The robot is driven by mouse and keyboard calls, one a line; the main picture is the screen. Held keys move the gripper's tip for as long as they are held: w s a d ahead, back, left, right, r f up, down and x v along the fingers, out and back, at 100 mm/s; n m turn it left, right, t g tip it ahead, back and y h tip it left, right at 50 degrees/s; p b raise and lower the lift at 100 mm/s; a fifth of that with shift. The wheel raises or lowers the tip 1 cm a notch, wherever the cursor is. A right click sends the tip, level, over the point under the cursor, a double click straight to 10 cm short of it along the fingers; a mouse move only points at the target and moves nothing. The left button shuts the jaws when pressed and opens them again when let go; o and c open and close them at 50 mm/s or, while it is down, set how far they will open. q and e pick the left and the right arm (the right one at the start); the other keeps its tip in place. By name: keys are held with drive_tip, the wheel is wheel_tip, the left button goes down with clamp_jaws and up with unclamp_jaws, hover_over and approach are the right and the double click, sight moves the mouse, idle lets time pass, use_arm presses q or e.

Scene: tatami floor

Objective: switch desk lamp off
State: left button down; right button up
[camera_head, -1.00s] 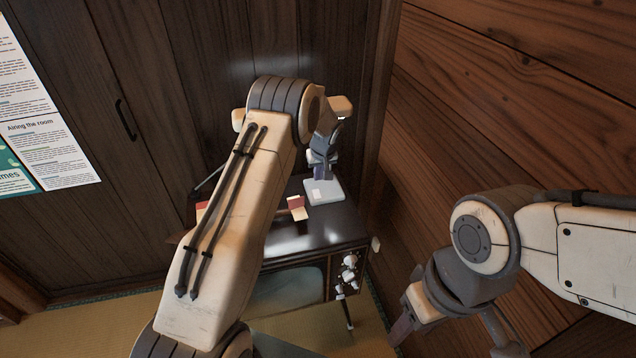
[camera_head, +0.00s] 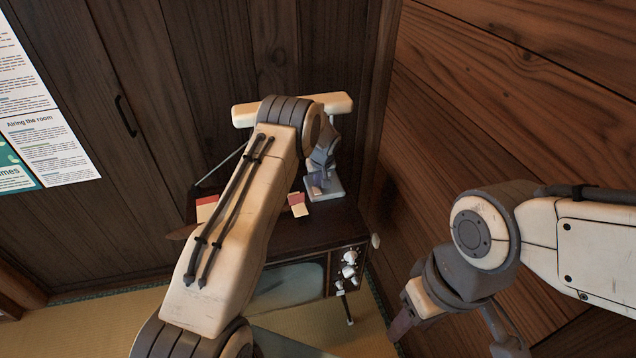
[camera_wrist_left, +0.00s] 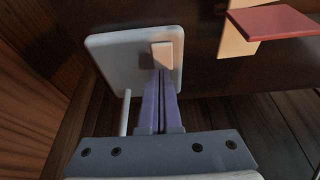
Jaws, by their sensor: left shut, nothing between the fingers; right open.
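The desk lamp stands on a dark cabinet, its cream bar-shaped head (camera_head: 333,101) partly behind my left arm and unlit. Its pale base (camera_head: 332,193) also shows in the left wrist view (camera_wrist_left: 108,58), with a small cream switch (camera_wrist_left: 163,52) on it. My left gripper (camera_head: 319,186) is shut and empty, pointing down at the base. In the left wrist view its purple fingertips (camera_wrist_left: 160,72) are at the switch's near edge; I cannot tell whether they touch it. My right gripper (camera_head: 402,327) is open, low at the right, away from the lamp.
The dark cabinet (camera_head: 290,237) is a television set with knobs (camera_head: 349,270) on its front. Red and cream items (camera_head: 298,205) lie on top beside the lamp base; they also show in the left wrist view (camera_wrist_left: 270,22). Wooden walls close in behind and right.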

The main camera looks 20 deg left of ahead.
use_arm(q)
drive_tip(key=shift+f+p, duration=0.15)
drive_tip(key=shift+p, duration=0.2)
use_arm(e)
drive_tip(key=shift+f, duration=0.15)
use_arm(q)
drive_tip(key=shift+s+d+r, duration=0.2)
drive_tip(key=shift+s+d, duration=0.25)
drive_tip(key=shift+s, duration=0.2)
drive_tip(key=b+v, duration=0.1)
drive_tip(key=v, duration=0.9)
drive_tip(key=shift+r, duration=0.2)
use_arm(e)
drive_tip(key=shift+f, duration=0.7)
